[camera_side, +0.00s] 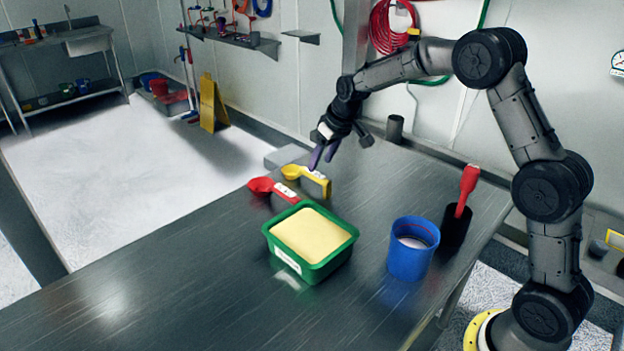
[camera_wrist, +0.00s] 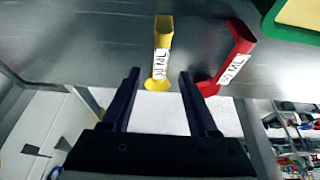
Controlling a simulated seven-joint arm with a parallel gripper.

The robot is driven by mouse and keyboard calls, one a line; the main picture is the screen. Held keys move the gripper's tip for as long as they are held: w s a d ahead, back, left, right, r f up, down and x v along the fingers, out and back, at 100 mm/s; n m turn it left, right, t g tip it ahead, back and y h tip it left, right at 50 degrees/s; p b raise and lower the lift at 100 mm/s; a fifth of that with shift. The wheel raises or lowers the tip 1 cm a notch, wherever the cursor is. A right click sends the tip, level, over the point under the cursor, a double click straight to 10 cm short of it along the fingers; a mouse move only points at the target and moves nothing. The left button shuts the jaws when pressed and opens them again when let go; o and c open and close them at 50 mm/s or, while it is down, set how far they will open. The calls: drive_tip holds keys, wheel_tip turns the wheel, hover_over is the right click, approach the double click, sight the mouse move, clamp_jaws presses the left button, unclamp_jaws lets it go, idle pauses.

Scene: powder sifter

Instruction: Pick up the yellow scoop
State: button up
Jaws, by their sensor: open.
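The yellow scoop (camera_side: 310,177) lies on the steel table near its far edge, with its bowl to the left and a white label on its handle. In the wrist view the yellow scoop (camera_wrist: 163,47) stands out ahead of my fingers, roughly between their lines. My gripper (camera_side: 323,157) is open and empty, just above and behind the scoop in the side view. In the wrist view my gripper (camera_wrist: 159,77) shows two dark fingers spread apart. I cannot tell the exact height of the fingertips above the scoop.
A red scoop (camera_side: 273,189) lies close beside the yellow one. A green tub of pale powder (camera_side: 311,268) and a blue cup (camera_side: 412,250) stand nearer. A red-handled tool sits in a black holder (camera_side: 456,228). The table's left front area (camera_side: 150,285) is clear.

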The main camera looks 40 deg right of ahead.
sight(314, 173)
drive_tip(key=x, duration=0.8)
drive_tip(key=shift+w, duration=0.35)
drive_tip(key=shift+r, duration=0.1)
drive_tip(key=shift+c, duration=0.3)
clamp_jaws()
